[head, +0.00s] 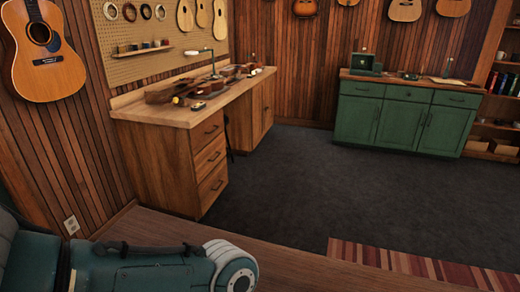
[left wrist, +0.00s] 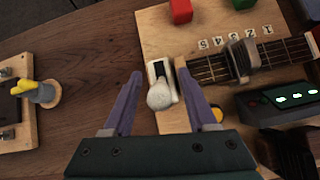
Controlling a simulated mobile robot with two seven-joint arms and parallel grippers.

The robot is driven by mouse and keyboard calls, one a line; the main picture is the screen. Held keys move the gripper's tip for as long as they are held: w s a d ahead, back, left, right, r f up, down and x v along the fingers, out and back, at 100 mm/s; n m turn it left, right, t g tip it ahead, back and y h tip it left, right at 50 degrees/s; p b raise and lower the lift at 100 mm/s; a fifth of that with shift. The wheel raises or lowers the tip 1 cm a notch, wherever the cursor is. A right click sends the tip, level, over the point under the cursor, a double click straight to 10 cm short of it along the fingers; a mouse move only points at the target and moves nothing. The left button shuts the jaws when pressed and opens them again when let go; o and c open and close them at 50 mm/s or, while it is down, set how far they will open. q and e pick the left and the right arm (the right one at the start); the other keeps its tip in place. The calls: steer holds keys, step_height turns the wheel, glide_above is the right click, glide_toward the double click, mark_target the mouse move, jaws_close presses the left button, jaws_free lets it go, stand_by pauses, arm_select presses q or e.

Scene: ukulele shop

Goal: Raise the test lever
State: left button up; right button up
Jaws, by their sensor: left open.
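In the left wrist view, a small white lever unit (left wrist: 154,69) with a dark slot and a rounded pale knob (left wrist: 160,97) is mounted on a light wooden board (left wrist: 158,30). It looks like the test lever. My left gripper (left wrist: 160,74) is open, with one purple finger on either side of the lever. The knob lies between the fingers; I cannot tell whether either finger touches it. The head view shows neither the lever nor a gripper. My right gripper is in neither view.
A yellow-topped peg (left wrist: 40,92) stands left. The head view shows a workbench (head: 160,112), a green cabinet (head: 402,122) and open floor.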

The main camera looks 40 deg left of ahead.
arm_select(q)
steer(key=v, duration=0.9)
steer(key=shift+w+r, duration=0.25)
